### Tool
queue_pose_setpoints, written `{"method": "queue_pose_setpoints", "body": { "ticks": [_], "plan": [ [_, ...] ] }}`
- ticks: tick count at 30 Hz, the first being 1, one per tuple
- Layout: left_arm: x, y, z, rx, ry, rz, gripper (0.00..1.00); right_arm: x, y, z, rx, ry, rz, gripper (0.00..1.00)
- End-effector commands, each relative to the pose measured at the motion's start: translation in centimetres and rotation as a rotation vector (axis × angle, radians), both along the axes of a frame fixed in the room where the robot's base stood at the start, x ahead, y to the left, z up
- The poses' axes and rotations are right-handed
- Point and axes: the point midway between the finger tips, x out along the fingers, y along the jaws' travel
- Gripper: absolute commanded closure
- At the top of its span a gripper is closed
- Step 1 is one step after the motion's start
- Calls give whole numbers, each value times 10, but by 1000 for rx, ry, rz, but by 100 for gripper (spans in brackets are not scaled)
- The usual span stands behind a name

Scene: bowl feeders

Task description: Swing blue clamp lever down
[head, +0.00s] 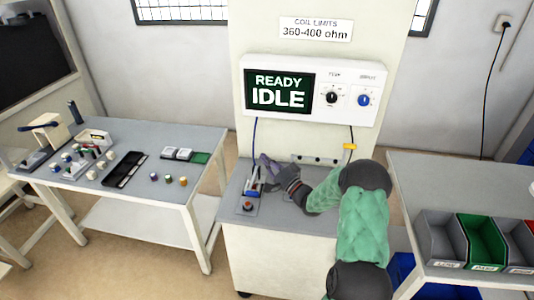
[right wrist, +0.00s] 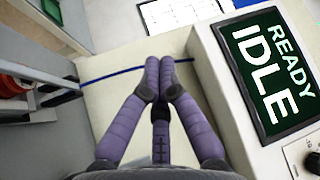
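The test fixture (head: 250,198) stands on the grey top of the cabinet in the head view. A small blue part (head: 253,193), which looks like the clamp lever, shows low on it; its exact angle is too small to tell. My right gripper (head: 264,166) is just above and beside the fixture. In the right wrist view its purple-grey fingers (right wrist: 160,72) have their tips together, with nothing seen between them. The blue lever cannot be made out for certain there. My left gripper is not in view.
The tester panel (head: 312,90) reads READY IDLE. A blue cable (head: 254,135) hangs from it beside my gripper. The left table (head: 150,213) holds trays and small parts. Sorting bins (head: 480,238) stand at the right.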

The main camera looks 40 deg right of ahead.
Motion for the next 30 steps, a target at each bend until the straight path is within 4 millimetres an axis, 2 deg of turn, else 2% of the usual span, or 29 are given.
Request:
{"method": "queue_pose_setpoints", "body": {
  "ticks": [15, 24, 30],
  "plan": [
    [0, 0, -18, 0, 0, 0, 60, -32, 37, -59, 2, 3, 0, 100],
    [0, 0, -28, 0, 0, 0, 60, -39, 45, -86, 2, 2, 1, 100],
    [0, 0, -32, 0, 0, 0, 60, -40, 47, -96, 2, 2, 1, 100]
  ]
}}
